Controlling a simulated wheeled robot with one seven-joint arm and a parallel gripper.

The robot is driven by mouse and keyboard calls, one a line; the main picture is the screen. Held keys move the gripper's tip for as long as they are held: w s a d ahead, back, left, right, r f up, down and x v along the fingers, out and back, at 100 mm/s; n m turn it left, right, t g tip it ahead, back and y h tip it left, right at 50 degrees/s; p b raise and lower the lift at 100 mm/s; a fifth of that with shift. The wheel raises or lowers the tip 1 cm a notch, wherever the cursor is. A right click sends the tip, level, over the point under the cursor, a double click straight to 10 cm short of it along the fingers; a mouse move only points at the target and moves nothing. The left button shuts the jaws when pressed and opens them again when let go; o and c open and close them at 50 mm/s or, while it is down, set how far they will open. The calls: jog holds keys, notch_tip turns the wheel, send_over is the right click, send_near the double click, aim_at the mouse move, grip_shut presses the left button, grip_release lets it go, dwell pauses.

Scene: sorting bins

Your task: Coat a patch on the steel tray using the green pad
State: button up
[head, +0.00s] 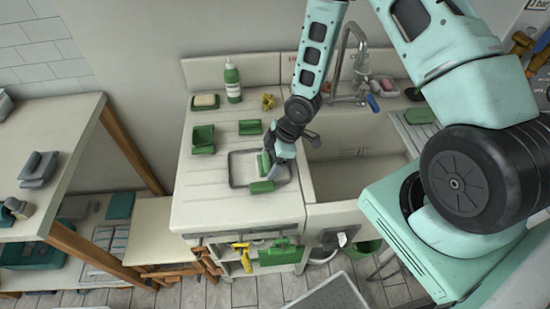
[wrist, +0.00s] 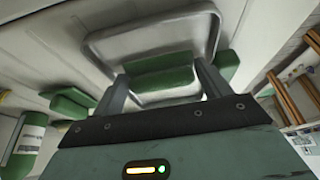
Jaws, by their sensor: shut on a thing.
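The steel tray (head: 232,170) lies on the pale counter left of the sink; its rim also shows in the wrist view (wrist: 150,27). My gripper (head: 270,163) points down over the right part of the tray. It is shut on a green pad (head: 264,164). In the wrist view, the pad (wrist: 160,78) sits between the two fingers (wrist: 162,88), over the tray floor. I cannot tell whether the pad touches the tray. The fingers and pad hide part of the tray floor. I make out no coated patch on the visible floor.
A green block (head: 262,187) lies at the tray's front edge. Behind are a green container (head: 203,139), a green piece (head: 250,127), a green bottle (head: 233,83) and a yellow item (head: 267,102). The sink (head: 350,172) and faucet (head: 361,70) are on the right. The counter's front left is clear.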

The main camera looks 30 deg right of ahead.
jog(key=shift+s+d+f, duration=0.1)
jog(key=shift+s+d, duration=0.15)
jog(key=shift+d, duration=0.45)
jog(key=shift+s+d+f, duration=0.1)
jog(key=shift+s+d, duration=0.1)
jog(key=shift+d, duration=0.45)
jog(key=shift+a, duration=0.1)
jog(key=shift+w+a+r, duration=0.1)
jog(key=shift+w+a, duration=0.15)
jog(key=shift+a, duration=0.45)
jog(key=shift+w+a+r, duration=0.1)
jog(key=shift+w+a, duration=0.15)
jog(key=shift+a, duration=0.4)
jog(key=shift+a, duration=0.1)
jog(key=shift+w+a+f+b, duration=0.1)
jog(key=shift+w+a+b, duration=0.1)
jog(key=shift+a, duration=0.25)
jog(key=shift+w+a+f+b, duration=0.1)
jog(key=shift+w+a+b, duration=0.1)
jog(key=shift+a, duration=0.2)
jog(key=shift+a, duration=0.1)
